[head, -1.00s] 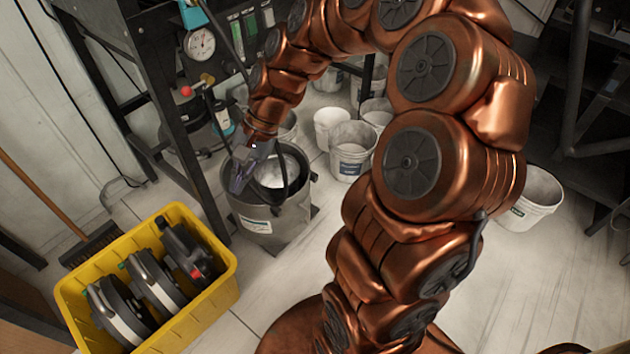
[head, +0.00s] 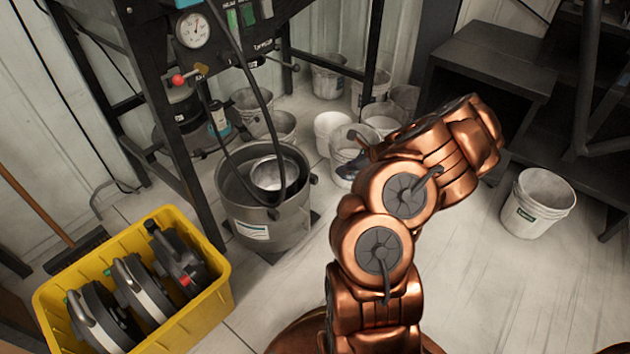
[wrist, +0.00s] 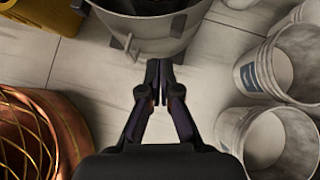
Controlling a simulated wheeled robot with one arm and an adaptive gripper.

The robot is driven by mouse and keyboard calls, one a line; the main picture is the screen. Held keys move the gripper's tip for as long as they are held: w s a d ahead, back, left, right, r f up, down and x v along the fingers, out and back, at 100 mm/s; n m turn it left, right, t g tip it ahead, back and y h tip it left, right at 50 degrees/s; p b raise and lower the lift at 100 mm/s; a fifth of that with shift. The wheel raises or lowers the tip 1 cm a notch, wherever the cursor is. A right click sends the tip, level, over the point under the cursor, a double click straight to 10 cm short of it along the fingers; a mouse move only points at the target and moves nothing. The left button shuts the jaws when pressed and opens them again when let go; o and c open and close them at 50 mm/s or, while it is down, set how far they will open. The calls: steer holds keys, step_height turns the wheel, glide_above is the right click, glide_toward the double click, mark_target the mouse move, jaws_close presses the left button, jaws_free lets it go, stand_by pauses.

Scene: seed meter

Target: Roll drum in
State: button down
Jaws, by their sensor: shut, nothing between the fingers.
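The grey drum (head: 262,222) stands upright on the floor at the front of the dark machine frame. A metal bowl (head: 273,178) sits inside it and a dark hose hangs over it. In the wrist view the drum's lower wall (wrist: 150,47) shows at the top, with a small lug on its side. My gripper (wrist: 158,66) is shut and empty, its fingertips just below the drum's wall in that picture. I cannot tell whether they touch it. In the head view my gripper is hidden behind my copper arm.
A yellow crate (head: 215,309) with several grey devices stands left of the drum. Several white buckets stand behind and right of it; one (head: 538,203) stands apart at far right. The dark frame leg (head: 205,190) is close on the drum's left. Floor in front is clear.

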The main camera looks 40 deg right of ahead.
mark_target(307, 179)
steer(key=b+x, duration=0.2)
steer(key=x, duration=0.2)
steer(key=b+x, duration=0.2)
steer(key=x, duration=0.2)
steer(key=w+b+x, duration=0.1)
steer(key=x, duration=0.3)
steer(key=shift+d+r+b, duration=0.15)
steer(key=shift+r+b, duration=0.05)
steer(key=shift+b, duration=0.2)
steer(key=shift+w+a+r, duration=0.15)
steer(key=shift+w+a, duration=0.05)
steer(key=shift+w, duration=0.2)
steer(key=shift+w+a, duration=0.1)
steer(key=shift+w, duration=0.05)
